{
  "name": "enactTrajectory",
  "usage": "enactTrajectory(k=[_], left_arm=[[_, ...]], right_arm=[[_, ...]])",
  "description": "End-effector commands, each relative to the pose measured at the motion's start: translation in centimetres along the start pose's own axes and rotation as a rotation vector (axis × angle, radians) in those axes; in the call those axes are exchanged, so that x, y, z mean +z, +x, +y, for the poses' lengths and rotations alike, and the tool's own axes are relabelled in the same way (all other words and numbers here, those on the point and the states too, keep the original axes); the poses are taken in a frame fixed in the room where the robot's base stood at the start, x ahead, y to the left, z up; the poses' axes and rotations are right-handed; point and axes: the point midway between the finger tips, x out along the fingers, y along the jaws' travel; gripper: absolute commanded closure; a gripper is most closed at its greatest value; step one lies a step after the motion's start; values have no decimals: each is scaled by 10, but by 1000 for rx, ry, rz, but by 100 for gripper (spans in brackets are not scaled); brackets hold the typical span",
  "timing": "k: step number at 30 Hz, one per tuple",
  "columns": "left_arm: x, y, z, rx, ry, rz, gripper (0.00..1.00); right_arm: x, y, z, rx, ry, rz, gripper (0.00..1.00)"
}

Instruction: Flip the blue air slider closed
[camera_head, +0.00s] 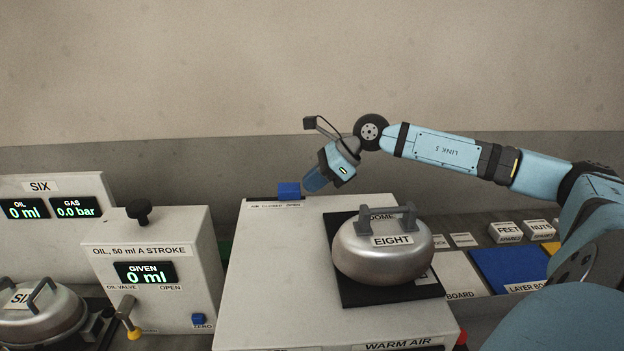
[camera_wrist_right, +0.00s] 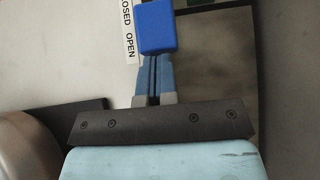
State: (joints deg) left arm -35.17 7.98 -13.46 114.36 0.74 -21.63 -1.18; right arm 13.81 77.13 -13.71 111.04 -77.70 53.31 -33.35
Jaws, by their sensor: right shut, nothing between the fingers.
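The blue air slider (camera_head: 289,190) is a small block at the back edge of the grey warm air box. It stands by the OPEN end of the label reading AIR CLOSED OPEN (camera_head: 275,205). In the right wrist view the slider (camera_wrist_right: 156,28) is at the top, beside the CLOSED OPEN label (camera_wrist_right: 129,32). My right gripper (camera_head: 308,185) is just right of the slider. Its fingers (camera_wrist_right: 155,75) are shut and empty, and their tips meet the slider's edge in the wrist view. I cannot tell whether they touch it. My left gripper is out of view.
A silver dome marked EIGHT (camera_head: 384,250) with a grey handle sits on a black pad (camera_head: 345,290) on the same box. The oil unit (camera_head: 180,235) stands to the left. Labelled blocks and a blue board (camera_head: 508,268) lie right. The wall behind is bare.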

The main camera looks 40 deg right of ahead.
Motion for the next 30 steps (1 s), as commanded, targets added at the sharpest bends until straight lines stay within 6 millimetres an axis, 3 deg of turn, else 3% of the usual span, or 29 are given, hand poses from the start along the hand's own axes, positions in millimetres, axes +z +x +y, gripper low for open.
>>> enactTrajectory(k=[16,30], left_arm=[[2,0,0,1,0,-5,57],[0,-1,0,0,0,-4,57]], right_arm=[[5,5,0,0,0,-3,100],[45,48,0,2,0,-3,100]])
